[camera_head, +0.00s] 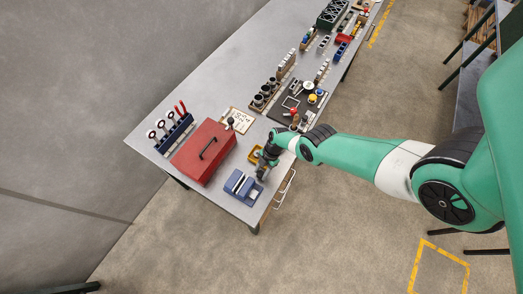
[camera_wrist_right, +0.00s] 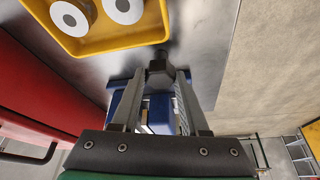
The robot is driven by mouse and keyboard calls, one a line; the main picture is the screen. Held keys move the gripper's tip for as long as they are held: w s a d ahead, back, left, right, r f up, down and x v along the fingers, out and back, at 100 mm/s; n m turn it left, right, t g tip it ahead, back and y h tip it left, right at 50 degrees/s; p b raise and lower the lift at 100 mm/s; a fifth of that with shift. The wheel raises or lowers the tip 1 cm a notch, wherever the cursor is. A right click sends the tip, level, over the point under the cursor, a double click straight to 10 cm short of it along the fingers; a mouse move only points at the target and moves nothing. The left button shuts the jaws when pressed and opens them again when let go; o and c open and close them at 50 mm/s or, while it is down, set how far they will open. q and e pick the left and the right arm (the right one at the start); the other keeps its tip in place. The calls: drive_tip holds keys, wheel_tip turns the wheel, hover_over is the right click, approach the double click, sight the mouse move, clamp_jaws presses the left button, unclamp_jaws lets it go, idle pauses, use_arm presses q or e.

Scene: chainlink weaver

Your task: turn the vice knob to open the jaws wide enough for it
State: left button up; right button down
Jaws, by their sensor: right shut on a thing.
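The blue vice (camera_head: 240,186) sits at the near corner of the grey workbench, with pale metal between its blue parts. In the right wrist view, part of the blue vice (camera_wrist_right: 160,115) shows between and behind my fingers. My right gripper (camera_head: 261,174) is at the right side of the vice. In the wrist view, the right gripper (camera_wrist_right: 160,82) is shut on the dark knob (camera_wrist_right: 159,74), with one finger on each side of it. The jaw gap is hard to make out. My left gripper is in neither view.
A red toolbox (camera_head: 204,151) stands left of the vice. A yellow tray (camera_wrist_right: 73,43) with round white-and-grey parts lies close to the knob. A rack of tools (camera_head: 174,132) is at the bench's left end. Several parts and holders run along the bench. The bench edge is close by.

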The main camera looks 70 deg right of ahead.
drive_tip(key=shift+d+f+n+g+b, duration=0.1)
drive_tip(key=shift+n+g+b, duration=0.2)
drive_tip(key=shift+n+b, duration=0.35)
drive_tip(key=shift+n, duration=0.25)
drive_tip(key=c, duration=0.7)
unclamp_jaws()
